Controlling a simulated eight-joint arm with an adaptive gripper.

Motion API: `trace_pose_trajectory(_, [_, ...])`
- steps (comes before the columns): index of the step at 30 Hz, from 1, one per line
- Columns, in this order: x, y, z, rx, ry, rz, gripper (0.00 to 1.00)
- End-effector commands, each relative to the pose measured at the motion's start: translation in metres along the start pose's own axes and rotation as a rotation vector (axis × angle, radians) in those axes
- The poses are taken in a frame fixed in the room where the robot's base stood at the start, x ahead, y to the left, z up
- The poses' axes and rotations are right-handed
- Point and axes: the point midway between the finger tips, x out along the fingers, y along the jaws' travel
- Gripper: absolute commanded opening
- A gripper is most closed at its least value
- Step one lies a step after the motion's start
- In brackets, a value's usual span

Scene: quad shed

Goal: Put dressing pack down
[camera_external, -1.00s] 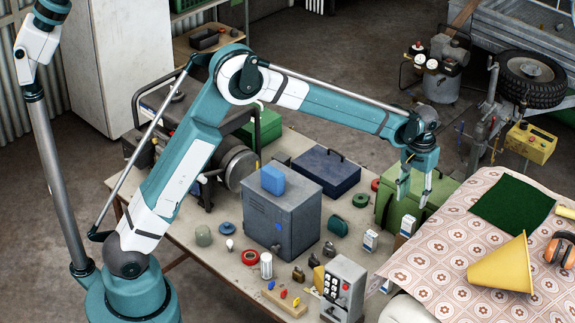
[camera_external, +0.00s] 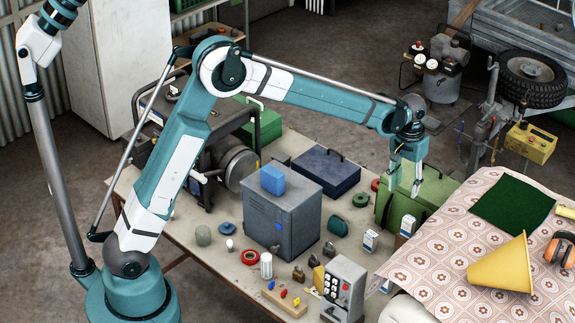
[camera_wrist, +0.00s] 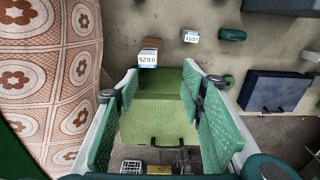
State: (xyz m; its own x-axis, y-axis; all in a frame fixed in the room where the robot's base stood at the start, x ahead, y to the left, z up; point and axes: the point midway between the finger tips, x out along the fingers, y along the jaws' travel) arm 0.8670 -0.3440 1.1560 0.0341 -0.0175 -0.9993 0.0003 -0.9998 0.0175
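My gripper (camera_external: 404,186) hangs above the green case (camera_external: 432,196) behind the table's right part. In the wrist view, its two green-padded fingers (camera_wrist: 160,75) are spread apart with nothing between them; the green case (camera_wrist: 155,122) lies below. Two small white boxes with blue-edged date labels may be dressing packs; I cannot tell for sure. One box (camera_external: 407,226) stands in front of the green case and shows beyond the left fingertip in the wrist view (camera_wrist: 148,60). The other box (camera_external: 370,240) stands left of it, also apart from the fingers (camera_wrist: 191,36).
A grey cabinet (camera_external: 282,218) carries a blue block (camera_external: 272,179). A dark blue case (camera_external: 325,171) lies behind it. A patterned cloth (camera_external: 440,250) with a yellow cone (camera_external: 502,266) lies at right. Padlocks and a keypad box (camera_external: 343,288) crowd the front.

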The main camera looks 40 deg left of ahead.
Motion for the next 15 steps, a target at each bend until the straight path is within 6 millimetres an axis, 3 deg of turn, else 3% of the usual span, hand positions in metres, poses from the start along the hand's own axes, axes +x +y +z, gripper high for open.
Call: trace_pose_trajectory(15, [-0.088,-0.085,0.053,-0.001,0.100,0.030,0.40])
